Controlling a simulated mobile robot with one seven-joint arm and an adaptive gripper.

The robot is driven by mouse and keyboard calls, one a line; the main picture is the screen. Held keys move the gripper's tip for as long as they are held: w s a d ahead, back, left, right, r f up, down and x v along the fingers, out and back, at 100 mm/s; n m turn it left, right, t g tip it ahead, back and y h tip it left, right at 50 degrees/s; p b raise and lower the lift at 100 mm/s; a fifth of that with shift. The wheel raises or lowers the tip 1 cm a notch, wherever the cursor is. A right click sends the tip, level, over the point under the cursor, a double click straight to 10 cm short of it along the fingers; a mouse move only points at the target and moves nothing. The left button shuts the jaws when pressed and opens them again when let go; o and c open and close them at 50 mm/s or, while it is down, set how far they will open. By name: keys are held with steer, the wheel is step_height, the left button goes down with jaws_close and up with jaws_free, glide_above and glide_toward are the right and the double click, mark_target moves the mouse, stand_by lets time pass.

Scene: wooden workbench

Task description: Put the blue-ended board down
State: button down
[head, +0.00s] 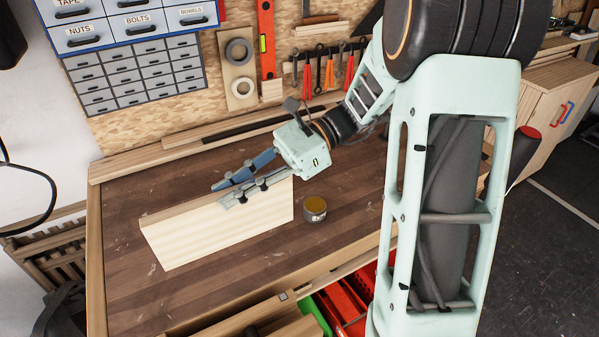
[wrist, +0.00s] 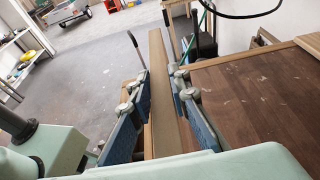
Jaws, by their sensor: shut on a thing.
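A pale wooden board (head: 220,226) stands on its long edge at the middle of the workbench (head: 128,292). No blue end shows on it in either view. My gripper (head: 222,195) is shut on the board's top edge, with its two blue-padded fingers lying along it, one on each side. In the wrist view, the board (wrist: 158,60) runs away from me between the fingers (wrist: 160,84). The board's lower edge is at or very near the bench top; I cannot tell whether it touches.
A small open tin (head: 315,209) stands just right of the board. Planks (head: 190,140) lie along the back of the bench, below the pegboard tools. The bench is bare to the left and in front. Red bins (head: 343,304) are below the front edge.

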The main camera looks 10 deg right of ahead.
steer(key=shift+d+r, duration=0.1)
steer(key=shift+r, duration=0.1)
steer(key=w+a+f, duration=0.9)
steer(key=w+f, duration=0.1)
steer(key=f, duration=0.3)
steer(key=shift+a+p, duration=0.4)
steer(key=shift+f, duration=0.15)
steer(key=c, duration=1.8)
jaws_free()
